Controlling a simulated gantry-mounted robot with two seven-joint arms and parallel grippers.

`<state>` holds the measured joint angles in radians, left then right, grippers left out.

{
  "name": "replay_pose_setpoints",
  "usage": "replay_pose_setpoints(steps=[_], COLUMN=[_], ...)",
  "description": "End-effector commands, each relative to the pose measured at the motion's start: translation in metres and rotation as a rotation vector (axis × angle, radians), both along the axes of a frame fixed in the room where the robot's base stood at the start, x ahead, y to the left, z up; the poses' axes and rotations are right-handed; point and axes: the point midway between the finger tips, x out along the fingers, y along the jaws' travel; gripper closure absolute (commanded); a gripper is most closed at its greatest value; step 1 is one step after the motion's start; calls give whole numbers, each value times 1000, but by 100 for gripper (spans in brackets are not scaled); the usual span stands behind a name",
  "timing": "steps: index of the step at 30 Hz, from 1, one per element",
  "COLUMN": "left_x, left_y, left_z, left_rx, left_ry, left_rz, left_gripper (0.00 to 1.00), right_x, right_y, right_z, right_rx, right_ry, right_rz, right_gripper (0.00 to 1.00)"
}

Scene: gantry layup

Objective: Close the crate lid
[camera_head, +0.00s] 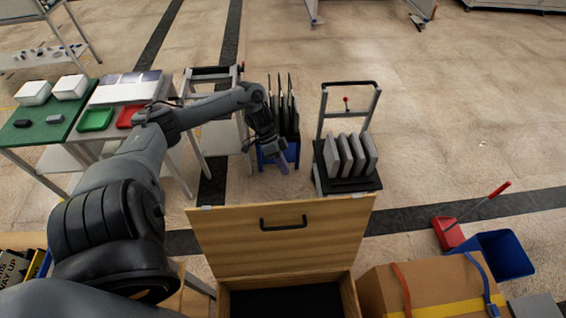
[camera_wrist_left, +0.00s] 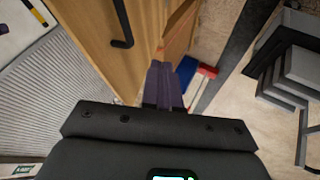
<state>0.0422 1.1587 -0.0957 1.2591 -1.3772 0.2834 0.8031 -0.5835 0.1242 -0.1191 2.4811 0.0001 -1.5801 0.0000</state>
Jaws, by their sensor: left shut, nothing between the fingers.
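The wooden crate (camera_head: 348,293) stands at the bottom centre of the head view, with a dark interior. Its lid (camera_head: 230,248) is open and stands up at the crate's far side, with a black handle (camera_head: 284,223) on the face towards me. The lid and handle also show in the left wrist view (camera_wrist_left: 97,47) (camera_wrist_left: 122,24). My left gripper (camera_head: 283,166) is beyond the lid's top edge, shut and empty. Its purple fingers (camera_wrist_left: 163,85) are together near the lid's edge in the wrist view; contact cannot be told. My right gripper is not in view.
A cart with grey slabs (camera_head: 350,155) and a blue rack with dark panels (camera_head: 283,115) stand beyond the lid. A strapped cardboard box (camera_head: 425,285) is right of the crate. A blue bin (camera_head: 503,255) and red dustpan (camera_head: 448,234) lie further right. Tables with trays (camera_head: 95,119) are left.

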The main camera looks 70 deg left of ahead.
Motion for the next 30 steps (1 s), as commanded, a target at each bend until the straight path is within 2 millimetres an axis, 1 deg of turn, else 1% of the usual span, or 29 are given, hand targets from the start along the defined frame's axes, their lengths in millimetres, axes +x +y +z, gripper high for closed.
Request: replay_pose_setpoints(steps=[3, 11, 12, 15, 18, 23, 30], left_x=[6, 15, 12, 7, 4, 1, 1], left_y=[-15, -42, -47, -60, -68, -76, -77], left_z=[-17, -54, -49, -48, -49, -51, -52], left_rx=[-4, -4, -1, -2, 0, 0, 1], left_ry=[-2, -1, -1, 0, -1, -1, -2], left_rz=[0, 0, -2, -3, -1, -1, 0], left_gripper=[100, 100, 100, 100, 100, 100, 100], right_x=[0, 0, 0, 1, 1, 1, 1], right_y=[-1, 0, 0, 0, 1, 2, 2], right_z=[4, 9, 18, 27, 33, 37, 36], right_rx=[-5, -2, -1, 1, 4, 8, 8], right_ry=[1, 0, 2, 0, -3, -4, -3], right_rz=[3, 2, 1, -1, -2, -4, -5], right_gripper=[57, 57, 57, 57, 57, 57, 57])
